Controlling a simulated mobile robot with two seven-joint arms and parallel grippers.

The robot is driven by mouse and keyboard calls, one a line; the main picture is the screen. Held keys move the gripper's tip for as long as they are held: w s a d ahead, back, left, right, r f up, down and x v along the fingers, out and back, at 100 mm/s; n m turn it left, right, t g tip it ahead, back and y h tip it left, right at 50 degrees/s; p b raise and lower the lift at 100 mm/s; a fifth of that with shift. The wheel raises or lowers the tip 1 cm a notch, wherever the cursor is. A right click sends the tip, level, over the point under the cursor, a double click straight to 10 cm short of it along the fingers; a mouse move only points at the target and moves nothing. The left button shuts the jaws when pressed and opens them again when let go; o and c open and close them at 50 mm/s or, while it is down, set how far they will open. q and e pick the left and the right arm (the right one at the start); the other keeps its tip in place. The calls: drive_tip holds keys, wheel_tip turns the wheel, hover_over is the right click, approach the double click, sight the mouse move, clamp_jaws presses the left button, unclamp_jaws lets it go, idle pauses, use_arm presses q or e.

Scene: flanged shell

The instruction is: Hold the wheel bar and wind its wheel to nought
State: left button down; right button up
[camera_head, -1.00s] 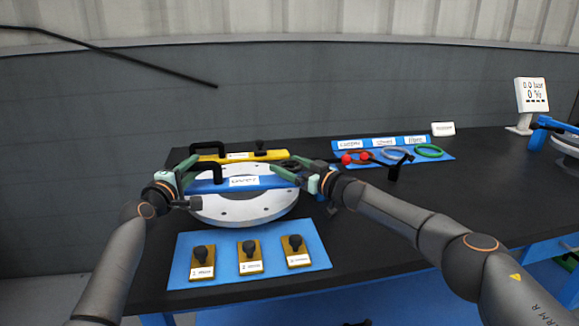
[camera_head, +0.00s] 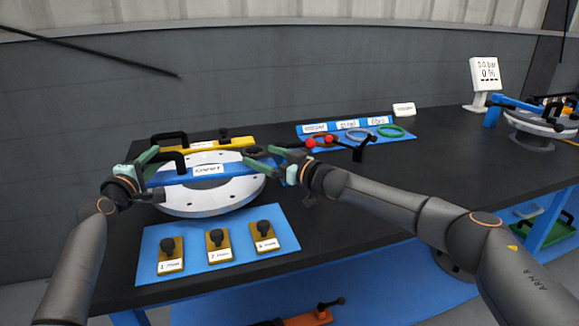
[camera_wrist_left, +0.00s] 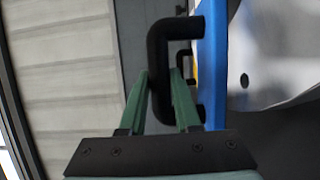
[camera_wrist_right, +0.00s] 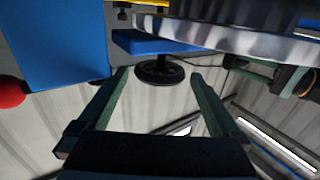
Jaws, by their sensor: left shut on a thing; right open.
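The wheel bar (camera_head: 210,174) is a blue bar with a white label, lying across a round white flange (camera_head: 200,204). A black handle (camera_wrist_left: 158,45) stands at its left end. My left gripper (camera_wrist_left: 163,85) is shut on that handle. In the head view the left gripper (camera_head: 150,165) is at the bar's left end. A dark handwheel (camera_wrist_right: 160,72) is at the bar's right end. My right gripper (camera_wrist_right: 158,75) is open, with the wheel between and just beyond its fingertips. I cannot tell whether they touch it. The head view shows the right gripper (camera_head: 260,158) partly covering the wheel.
A yellow bar (camera_head: 230,143) lies behind the flange. A blue mat (camera_head: 190,262) with several knobbed yellow blocks is in front. A blue board (camera_head: 390,135) with coloured rings lies to the right. A display (camera_head: 485,75) reads 0 %. The table's right middle is clear.

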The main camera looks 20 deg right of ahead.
drive_tip(key=v, duration=0.8)
